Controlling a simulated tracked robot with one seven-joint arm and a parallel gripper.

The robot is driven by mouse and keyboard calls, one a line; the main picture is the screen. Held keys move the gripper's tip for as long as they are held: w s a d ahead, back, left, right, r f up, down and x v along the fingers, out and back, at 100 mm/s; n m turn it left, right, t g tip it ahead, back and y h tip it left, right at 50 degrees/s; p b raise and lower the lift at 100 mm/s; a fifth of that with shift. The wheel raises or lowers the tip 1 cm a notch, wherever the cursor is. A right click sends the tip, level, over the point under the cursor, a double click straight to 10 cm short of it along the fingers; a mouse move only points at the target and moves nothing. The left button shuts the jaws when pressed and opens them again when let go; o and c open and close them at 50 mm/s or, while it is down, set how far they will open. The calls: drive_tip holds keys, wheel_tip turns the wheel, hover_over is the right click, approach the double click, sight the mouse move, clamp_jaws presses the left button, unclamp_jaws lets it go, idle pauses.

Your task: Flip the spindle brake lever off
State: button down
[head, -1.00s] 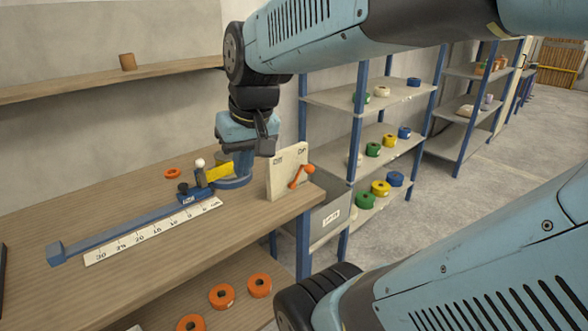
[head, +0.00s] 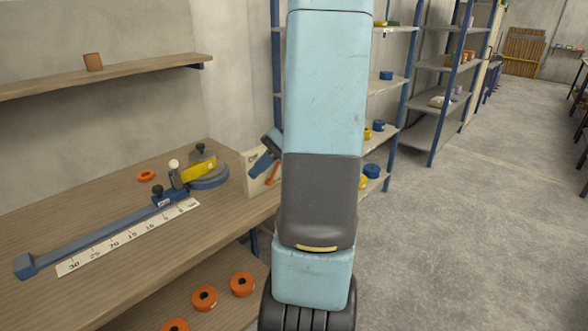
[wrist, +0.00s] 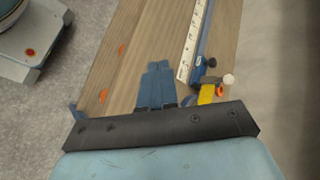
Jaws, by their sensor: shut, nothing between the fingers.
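The cream brake panel (head: 250,180) stands upright at the right end of the workbench in the head view. Its orange lever (head: 272,174) shows only in part, because my arm covers the right side of the panel. The lever's knob end cannot be made out. My gripper (head: 262,164) is at the panel's face, close to the lever. Whether it touches the lever I cannot tell. In the wrist view my gripper (wrist: 158,66) points over the bench with its blue fingers together and nothing between them. I cannot pick out the lever in that view.
A blue rail with a ruler (head: 130,234) runs along the workbench (head: 60,215). At its end are a yellow piece (head: 198,171) and a round blue base (head: 210,181). An orange ring (head: 146,176) lies behind. Shelves with tape rolls stand at the back. Open floor is on the right.

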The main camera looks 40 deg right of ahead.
drive_tip(key=s+d+f+m+t, duration=0.2)
drive_tip(key=d+f+m+t, duration=0.1)
drive_tip(key=d, duration=0.5)
drive_tip(key=s+d+f+m+t+h, duration=0.1)
drive_tip(key=s+d+f+m+t, duration=0.2)
drive_tip(key=d+f+t, duration=0.2)
drive_tip(key=s+d+f+m+t+h, duration=0.1)
drive_tip(key=s+d+f+m+t, duration=0.1)
drive_tip(key=d+f+m+t, duration=0.2)
drive_tip(key=d+t, duration=0.3)
drive_tip(key=d, duration=0.5)
drive_tip(key=shift+s+d+f, duration=0.15)
drive_tip(key=shift+s+d, duration=0.05)
drive_tip(key=shift+d, duration=0.2)
drive_tip(key=s+a+r+x, duration=0.1)
drive_tip(key=a+x, duration=0.1)
drive_tip(key=x, duration=1.1)
drive_tip(key=shift+s+r, duration=0.2)
drive_tip(key=shift+a, duration=0.1)
